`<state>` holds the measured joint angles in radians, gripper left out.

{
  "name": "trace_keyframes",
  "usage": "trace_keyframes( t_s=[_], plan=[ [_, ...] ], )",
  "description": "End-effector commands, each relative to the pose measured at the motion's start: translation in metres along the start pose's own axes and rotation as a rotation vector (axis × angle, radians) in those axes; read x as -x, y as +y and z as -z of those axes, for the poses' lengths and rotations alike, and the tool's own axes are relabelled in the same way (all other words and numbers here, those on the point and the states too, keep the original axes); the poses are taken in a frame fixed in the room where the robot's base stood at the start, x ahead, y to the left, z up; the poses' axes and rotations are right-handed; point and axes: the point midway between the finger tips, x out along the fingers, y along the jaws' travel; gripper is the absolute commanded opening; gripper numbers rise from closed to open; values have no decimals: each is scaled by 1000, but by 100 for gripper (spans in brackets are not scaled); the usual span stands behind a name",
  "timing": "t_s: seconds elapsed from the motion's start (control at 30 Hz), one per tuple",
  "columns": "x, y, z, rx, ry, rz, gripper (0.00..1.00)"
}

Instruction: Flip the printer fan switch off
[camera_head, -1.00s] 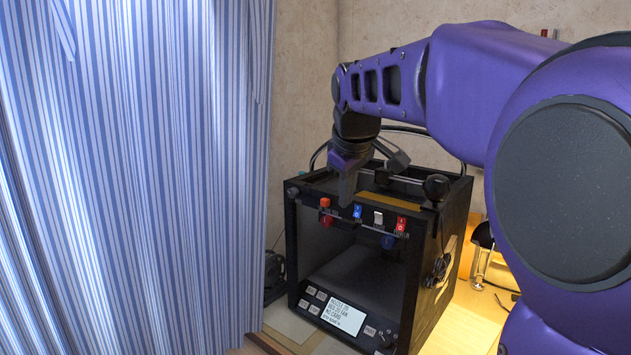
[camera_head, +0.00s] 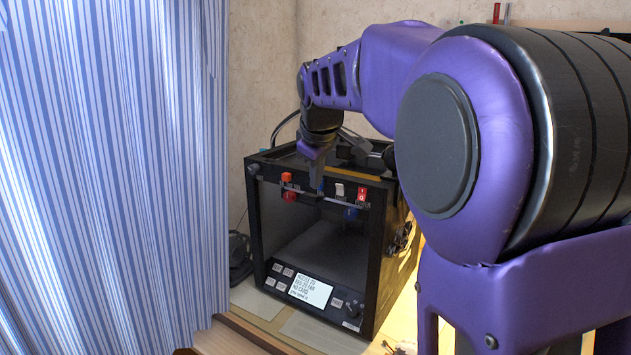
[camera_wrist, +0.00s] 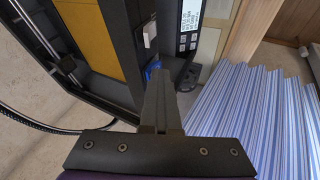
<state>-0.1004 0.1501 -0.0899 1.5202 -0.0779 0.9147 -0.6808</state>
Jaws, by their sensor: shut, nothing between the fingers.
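The black 3D printer (camera_head: 377,275) stands by the wall with a row of coloured switches along its top front edge. A blue switch (camera_wrist: 153,69) shows at my fingertips in the wrist view; in the head view the gripper mostly hides it. To its right in the head view are a grey-white switch (camera_head: 339,189) and a red switch (camera_head: 362,194). The grey-white switch also shows in the wrist view (camera_wrist: 150,33). The labels are too small to read, so I cannot tell which is the fan switch. My gripper (camera_head: 317,185) is shut and empty, pointing down at the blue switch; contact is unclear.
An orange-red knob (camera_head: 287,177) and a red part (camera_head: 291,196) sit left of the gripper on the printer front. A lit display (camera_head: 311,290) is below. A striped curtain (camera_head: 110,180) hangs close on the left. A dark cable (camera_head: 285,125) loops behind the printer.

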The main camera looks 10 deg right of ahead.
Motion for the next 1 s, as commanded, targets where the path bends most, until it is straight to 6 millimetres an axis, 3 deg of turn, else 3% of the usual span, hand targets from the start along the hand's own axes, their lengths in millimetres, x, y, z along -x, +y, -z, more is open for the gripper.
trace_keyframes(
  t_s=[0.07,0.37,1.0],
  plan=[
    [-9,-3,-4,15,6,-40,0],
    [-7,-1,-3,19,8,-57,0],
    [10,9,3,16,13,-66,0]
  ],
)
